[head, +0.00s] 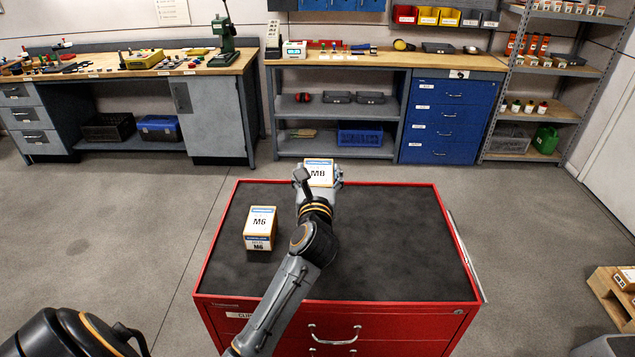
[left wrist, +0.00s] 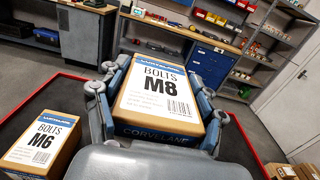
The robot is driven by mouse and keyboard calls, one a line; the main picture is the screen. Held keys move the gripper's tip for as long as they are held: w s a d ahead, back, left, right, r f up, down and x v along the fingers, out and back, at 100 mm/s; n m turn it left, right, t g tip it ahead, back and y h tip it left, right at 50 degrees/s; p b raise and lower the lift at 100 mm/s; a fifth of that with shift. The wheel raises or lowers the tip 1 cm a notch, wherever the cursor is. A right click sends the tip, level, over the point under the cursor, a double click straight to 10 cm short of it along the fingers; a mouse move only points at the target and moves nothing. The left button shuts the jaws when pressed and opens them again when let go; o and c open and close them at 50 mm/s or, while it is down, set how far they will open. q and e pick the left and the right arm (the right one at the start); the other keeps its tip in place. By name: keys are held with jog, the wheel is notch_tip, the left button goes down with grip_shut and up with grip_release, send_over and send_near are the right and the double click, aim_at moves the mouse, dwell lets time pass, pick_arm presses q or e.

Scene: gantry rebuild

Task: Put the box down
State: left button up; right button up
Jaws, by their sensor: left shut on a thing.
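A white and orange M8 bolts box (head: 319,172) is held in my left gripper (head: 318,178), near the far edge of the red tool cart (head: 330,310). The left wrist view shows the M8 box (left wrist: 155,90) between both fingers (left wrist: 157,104), label facing up. I cannot tell whether its underside touches the cart's dark top. A similar M6 bolts box (head: 260,228) stands on the left part of the cart top, apart from my gripper; it also shows in the left wrist view (left wrist: 42,142). My right gripper is not in view.
The cart's dark mat (head: 400,240) is clear to the right of my arm. Workbenches (head: 365,60) and a blue drawer unit (head: 448,120) stand along the back wall, beyond open floor. A cardboard box on a pallet (head: 612,295) lies at right.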

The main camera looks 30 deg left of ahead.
pick_arm(q)
jog(key=shift+w+a+f, duration=0.15)
jog(key=shift+w+a, duration=0.05)
notch_tip(320, 180, down, 2)
jog(key=shift+w+a+f, duration=0.1)
jog(key=shift+f, duration=0.6)
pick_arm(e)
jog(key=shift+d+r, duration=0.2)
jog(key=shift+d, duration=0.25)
pick_arm(q)
jog(key=shift+f, duration=0.2)
jog(key=o, duration=1.7)
jog(key=shift+c, duration=0.2)
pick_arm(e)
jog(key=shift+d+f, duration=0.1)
